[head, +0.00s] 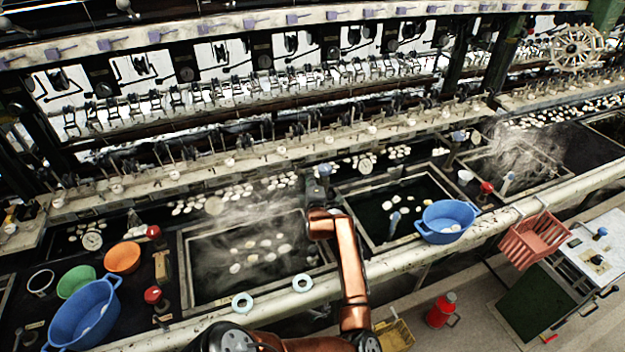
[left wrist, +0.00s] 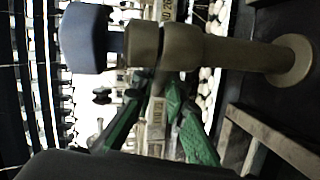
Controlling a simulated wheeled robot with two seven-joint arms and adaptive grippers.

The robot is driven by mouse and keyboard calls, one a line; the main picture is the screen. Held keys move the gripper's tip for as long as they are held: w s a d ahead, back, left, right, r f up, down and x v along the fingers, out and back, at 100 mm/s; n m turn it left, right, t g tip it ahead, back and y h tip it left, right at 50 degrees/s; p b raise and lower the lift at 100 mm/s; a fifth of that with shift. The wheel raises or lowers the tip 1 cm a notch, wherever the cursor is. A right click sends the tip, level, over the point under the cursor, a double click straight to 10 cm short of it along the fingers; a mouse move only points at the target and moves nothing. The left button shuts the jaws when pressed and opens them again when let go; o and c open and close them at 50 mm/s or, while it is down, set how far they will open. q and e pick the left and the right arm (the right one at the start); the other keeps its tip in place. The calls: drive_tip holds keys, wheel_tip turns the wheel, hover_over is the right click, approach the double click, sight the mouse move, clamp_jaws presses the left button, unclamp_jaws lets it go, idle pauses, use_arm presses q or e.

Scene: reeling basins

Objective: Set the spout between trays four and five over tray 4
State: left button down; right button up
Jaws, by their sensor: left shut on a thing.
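The spout (head: 324,170) stands on the divider between two steaming trays, partly hidden behind my left gripper (head: 318,192). In the left wrist view the spout (left wrist: 215,50) is a dull tan pipe with a blue-grey end and a round base. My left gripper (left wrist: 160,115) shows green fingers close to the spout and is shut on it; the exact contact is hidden. The tray on the left (head: 188,285) and the tray on the right (head: 375,240) both hold pale cocoons. I cannot read which is tray 4. My right gripper is not in view.
A blue basin (head: 447,221) sits at the right tray's front edge. Blue (head: 82,315), green (head: 76,281) and orange (head: 122,257) bowls stand at the left. Red-topped knobs (head: 153,295) stand beside the trays. A pale pipe (head: 400,262) runs along the front.

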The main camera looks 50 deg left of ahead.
use_arm(q)
drive_tip(key=shift+s+a, duration=0.1)
drive_tip(key=c, duration=1.9)
unclamp_jaws()
drive_tip(key=shift+c, duration=0.2)
